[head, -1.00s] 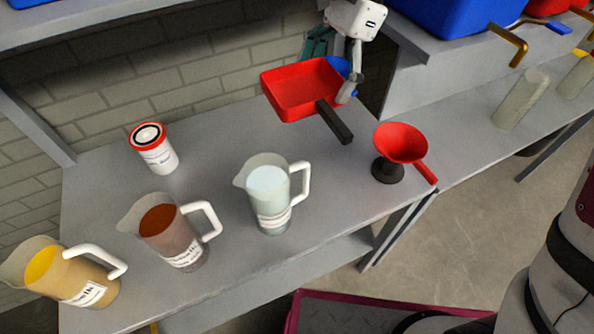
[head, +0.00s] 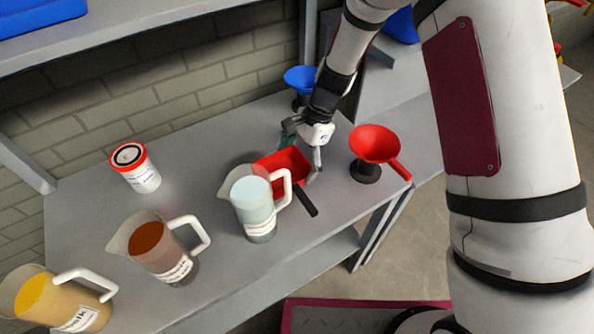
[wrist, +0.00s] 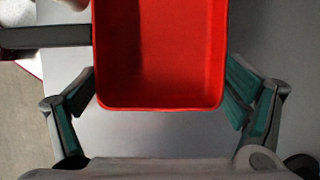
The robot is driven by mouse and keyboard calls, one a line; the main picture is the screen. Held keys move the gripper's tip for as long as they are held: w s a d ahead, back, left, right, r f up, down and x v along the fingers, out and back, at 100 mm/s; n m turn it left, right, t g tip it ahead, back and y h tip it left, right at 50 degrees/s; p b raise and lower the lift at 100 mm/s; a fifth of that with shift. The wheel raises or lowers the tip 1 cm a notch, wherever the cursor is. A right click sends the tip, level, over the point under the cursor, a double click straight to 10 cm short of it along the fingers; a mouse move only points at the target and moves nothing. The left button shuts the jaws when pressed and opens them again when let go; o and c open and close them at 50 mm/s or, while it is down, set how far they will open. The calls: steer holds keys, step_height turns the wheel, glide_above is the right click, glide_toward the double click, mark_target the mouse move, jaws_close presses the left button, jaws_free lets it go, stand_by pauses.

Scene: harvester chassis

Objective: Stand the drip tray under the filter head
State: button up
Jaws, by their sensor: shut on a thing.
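The drip tray (head: 288,163) is a red, shallow rectangular pan with a black handle pointing toward the table's front. In the head view it is low over the grey table, partly behind the clear jug; I cannot tell whether it touches the table. My gripper (head: 303,150) is shut on the tray, its fingers at two opposite sides. In the wrist view the tray (wrist: 160,55) lies between the green-padded fingers of my gripper (wrist: 160,75), with its handle out to the left. I cannot make out the filter head in these frames.
The clear jug (head: 256,212) stands close to the tray. A red funnel (head: 375,145) on a dark stand is to its right, a blue funnel (head: 299,78) behind. A white can (head: 137,168), brown jug (head: 158,249) and yellow jug (head: 62,300) stand left.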

mark_target(300, 167)
steer(key=shift+f, duration=2.25)
steer(key=o, duration=0.9)
steer(key=shift+f, duration=0.15)
steer(key=b+v, duration=0.1)
steer(key=v, duration=1.1)
steer(key=shift+r, duration=0.25)
